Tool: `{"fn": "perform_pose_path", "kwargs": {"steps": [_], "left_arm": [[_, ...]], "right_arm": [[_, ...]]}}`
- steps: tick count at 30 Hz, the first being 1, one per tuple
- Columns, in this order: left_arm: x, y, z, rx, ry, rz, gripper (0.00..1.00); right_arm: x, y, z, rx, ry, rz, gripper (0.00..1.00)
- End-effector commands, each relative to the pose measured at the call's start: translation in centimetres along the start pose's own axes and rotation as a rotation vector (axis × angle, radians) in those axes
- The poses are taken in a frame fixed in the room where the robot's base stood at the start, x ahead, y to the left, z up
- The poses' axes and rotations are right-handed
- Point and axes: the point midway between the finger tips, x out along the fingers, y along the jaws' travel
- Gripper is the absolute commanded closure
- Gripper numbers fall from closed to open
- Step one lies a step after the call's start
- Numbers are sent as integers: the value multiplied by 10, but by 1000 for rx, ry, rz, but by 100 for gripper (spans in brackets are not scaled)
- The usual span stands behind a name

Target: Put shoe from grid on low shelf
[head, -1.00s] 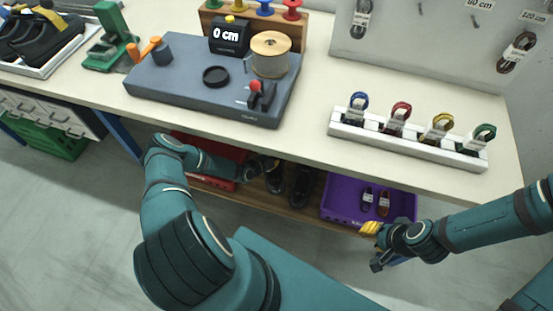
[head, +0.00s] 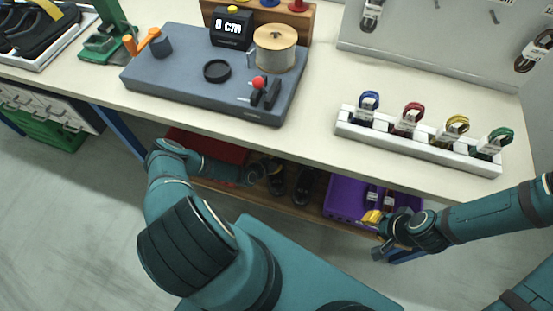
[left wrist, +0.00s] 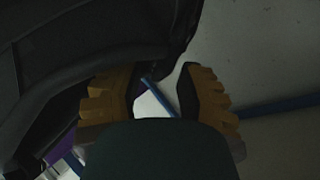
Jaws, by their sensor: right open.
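Two dark shoes, the left one (head: 277,184) and the right one (head: 304,187), sit side by side on the wooden low shelf (head: 235,195) under the bench. My left gripper (head: 262,169) is under the bench edge beside the left shoe, and its fingers are mostly in shadow there. In the left wrist view my left gripper (left wrist: 160,95) has its yellow fingers apart, with floor and a blue bar showing between them. A large dark shape, perhaps a shoe, lies behind the left finger. My right gripper (head: 373,218) is open at the purple crate's front.
A red crate (head: 208,146) and a purple crate (head: 343,196) with small labelled items flank the shoes. The bench top (head: 300,130) overhangs the shelf. More black shoes (head: 45,40) sit in a white tray at upper left. The grey floor in front is clear.

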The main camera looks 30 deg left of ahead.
Motion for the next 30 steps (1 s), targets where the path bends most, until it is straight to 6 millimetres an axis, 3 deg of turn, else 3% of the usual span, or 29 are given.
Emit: {"fn": "perform_pose_path", "kwargs": {"steps": [11,24,30], "left_arm": [[-7,-1,0,1,0,0,66],[-89,-2,-1,0,0,1,66],[-114,-1,0,0,0,0,66]], "right_arm": [[-3,-1,0,0,-1,0,66],[-28,-11,2,2,-14,-1,66],[-33,-12,3,2,-17,-1,66]]}}
